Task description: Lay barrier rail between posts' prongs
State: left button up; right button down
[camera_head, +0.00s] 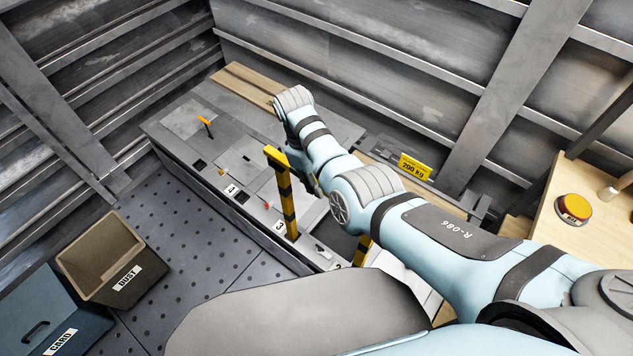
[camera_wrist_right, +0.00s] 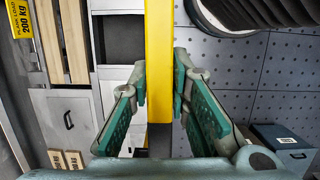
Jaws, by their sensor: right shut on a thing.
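Another yellow piece (camera_head: 364,249) shows below the arm. The arm hides most of the rail and any prongs, so I cannot tell whether the rail touches the posts. My left gripper is not in view.
The grey deck (camera_head: 180,125) has square sockets and small orange pegs. Wooden planks (camera_head: 245,84) lie along its back edge. A DUST bin (camera_head: 112,257) and a CARD bin (camera_head: 35,318) stand at lower left. A wooden table (camera_head: 597,205) with a button is at right.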

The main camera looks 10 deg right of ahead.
jog(key=shift+s+f, duration=0.15)
jog(key=shift+f, duration=0.1)
